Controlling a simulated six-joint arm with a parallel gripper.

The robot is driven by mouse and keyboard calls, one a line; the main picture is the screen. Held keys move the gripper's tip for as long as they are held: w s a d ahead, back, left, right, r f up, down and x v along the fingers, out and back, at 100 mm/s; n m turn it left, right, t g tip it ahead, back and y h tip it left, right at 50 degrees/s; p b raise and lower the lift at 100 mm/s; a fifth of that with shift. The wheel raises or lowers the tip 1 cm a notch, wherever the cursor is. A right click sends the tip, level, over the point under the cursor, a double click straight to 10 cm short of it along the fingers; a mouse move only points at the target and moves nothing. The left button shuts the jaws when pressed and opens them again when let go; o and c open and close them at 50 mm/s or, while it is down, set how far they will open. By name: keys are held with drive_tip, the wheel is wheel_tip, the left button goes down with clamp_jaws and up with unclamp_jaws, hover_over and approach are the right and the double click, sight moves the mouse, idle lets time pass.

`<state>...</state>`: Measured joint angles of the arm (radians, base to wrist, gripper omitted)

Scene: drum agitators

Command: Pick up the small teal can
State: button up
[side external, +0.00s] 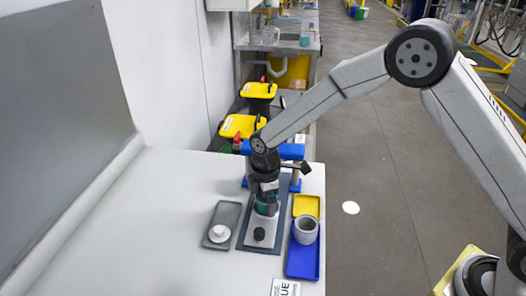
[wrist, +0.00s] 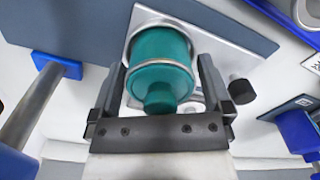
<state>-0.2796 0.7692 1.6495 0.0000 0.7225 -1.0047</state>
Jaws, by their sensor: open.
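The small teal can (wrist: 160,62) stands between the two fingers of my gripper (wrist: 162,85) in the wrist view. It has a silver band around it and a narrower teal knob on the near end. Gaps show between the can and the dark fingers, so my gripper is open around it. In the side external view my gripper (side external: 266,190) reaches down over the can (side external: 266,208), which is largely hidden behind it. The can is at a light square plate (side external: 262,232) on a dark grey mat (side external: 283,200).
A grey tray (side external: 218,232) with a white round piece (side external: 219,233) lies left. A blue tray (side external: 303,262) with a grey cup (side external: 306,230) and a yellow tray (side external: 307,205) lie right. A black knob (side external: 259,234) stands in front. A blue frame (side external: 291,151) stands behind.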

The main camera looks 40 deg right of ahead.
drive_tip(key=shift+c, duration=0.2)
idle(0.3)
drive_tip(key=c, duration=1)
drive_tip(key=shift+r, duration=0.1)
drive_tip(key=shift+c, duration=0.2)
drive_tip(key=shift+r, duration=0.4)
drive_tip(key=s+d+r, duration=0.3)
drive_tip(key=s+r, duration=0.9)
drive_tip(key=s, duration=0.1)
drive_tip(key=shift+s, duration=0.35)
drive_tip(key=shift+d, duration=0.1)
